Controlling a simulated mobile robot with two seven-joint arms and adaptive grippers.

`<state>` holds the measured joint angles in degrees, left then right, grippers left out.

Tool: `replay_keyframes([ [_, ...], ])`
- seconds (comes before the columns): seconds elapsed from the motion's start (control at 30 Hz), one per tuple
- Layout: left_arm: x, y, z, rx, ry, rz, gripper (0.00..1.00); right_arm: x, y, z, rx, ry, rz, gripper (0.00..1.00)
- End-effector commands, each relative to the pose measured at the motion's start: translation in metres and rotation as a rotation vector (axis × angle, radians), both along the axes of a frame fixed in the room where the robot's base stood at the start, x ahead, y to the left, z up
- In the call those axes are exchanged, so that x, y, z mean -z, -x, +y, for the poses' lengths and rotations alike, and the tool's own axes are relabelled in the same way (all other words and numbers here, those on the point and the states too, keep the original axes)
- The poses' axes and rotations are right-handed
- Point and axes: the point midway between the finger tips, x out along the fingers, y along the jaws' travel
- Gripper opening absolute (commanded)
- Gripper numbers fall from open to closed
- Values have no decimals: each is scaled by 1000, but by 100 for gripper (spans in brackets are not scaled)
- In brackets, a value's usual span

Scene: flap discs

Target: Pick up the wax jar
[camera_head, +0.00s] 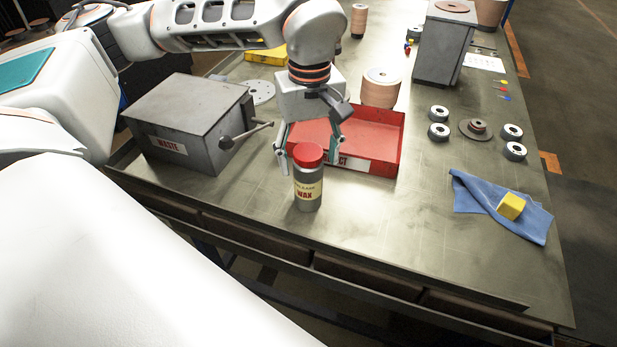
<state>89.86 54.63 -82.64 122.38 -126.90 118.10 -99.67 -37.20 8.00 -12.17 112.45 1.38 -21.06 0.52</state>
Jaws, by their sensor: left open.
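The wax jar (308,190) stands upright near the front edge of the metal workbench. It is a grey jar with a red lid and a cream label reading WAX. My left gripper (308,158) comes down from above with its fingers spread, one on each side of the jar's lid. The gripper is open. I cannot tell whether either finger touches the jar. My right gripper is not in view.
A red tray (385,150) lies right behind the jar. A grey waste box (190,110) with a side handle stands to its left. A blue cloth (470,195) with a yellow block (511,206) lies at right. The bench between jar and cloth is clear.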

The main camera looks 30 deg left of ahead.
Motion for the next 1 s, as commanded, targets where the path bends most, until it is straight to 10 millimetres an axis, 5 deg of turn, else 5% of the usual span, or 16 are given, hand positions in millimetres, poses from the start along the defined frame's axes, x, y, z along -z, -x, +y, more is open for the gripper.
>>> replay_keyframes([
  [0.4, 51, 5, -1, 0, 1, 2, 60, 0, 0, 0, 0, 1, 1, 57],
  [0.7, 54, 4, -1, 0, 1, 0, 60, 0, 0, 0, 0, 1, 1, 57],
  [0.9, 54, 4, -1, 0, 1, 0, 8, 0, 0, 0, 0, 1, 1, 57],
  [1.0, 53, 4, -1, 0, 2, -1, 7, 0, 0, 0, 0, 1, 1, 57],
])
